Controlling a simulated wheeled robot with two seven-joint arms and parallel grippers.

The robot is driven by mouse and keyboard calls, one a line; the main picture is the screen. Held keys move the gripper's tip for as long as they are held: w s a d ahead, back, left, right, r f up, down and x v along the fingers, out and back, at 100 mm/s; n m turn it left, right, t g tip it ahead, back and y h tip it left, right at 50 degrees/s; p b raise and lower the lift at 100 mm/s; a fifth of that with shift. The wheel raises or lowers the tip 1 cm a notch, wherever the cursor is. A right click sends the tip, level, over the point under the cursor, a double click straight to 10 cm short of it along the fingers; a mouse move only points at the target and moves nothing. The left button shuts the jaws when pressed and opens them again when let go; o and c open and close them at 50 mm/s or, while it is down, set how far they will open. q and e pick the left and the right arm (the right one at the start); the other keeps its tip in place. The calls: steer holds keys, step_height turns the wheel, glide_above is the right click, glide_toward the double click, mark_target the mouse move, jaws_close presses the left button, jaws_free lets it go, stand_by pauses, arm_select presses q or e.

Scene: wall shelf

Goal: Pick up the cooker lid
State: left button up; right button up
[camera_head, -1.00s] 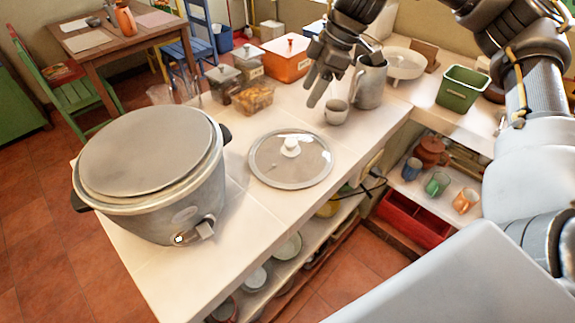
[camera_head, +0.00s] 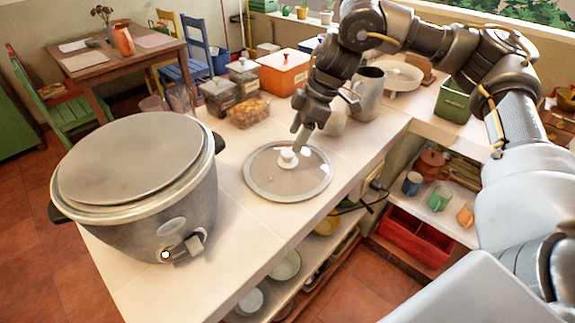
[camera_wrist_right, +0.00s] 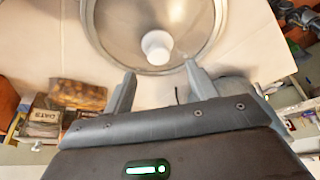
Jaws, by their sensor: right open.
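The cooker lid is a round glass lid (camera_head: 303,186) with a metal rim and a white knob (camera_head: 287,156). It lies flat on the white counter, right of the large grey cooker (camera_head: 140,205). The lid (camera_wrist_right: 186,22) and its knob (camera_wrist_right: 156,45) also show in the right wrist view. My right gripper (camera_head: 299,135) is open and empty above the lid's far edge, apart from the knob. In the right wrist view its fingers (camera_wrist_right: 160,73) point toward the lid, with the knob just beyond the space between them. My left gripper is not in view.
Jars (camera_head: 218,98), a container of brown food (camera_head: 250,111) and an orange box (camera_head: 289,72) stand behind the lid. A metal jug (camera_head: 369,92) and a pale cup (camera_head: 336,122) stand close to the right gripper. The counter in front of the lid is clear.

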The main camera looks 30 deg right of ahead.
mark_target(288, 152)
steer(key=shift+p+x, duration=0.5)
steer(key=shift+x, duration=2.05)
steer(key=shift+d, duration=0.1)
jaws_close()
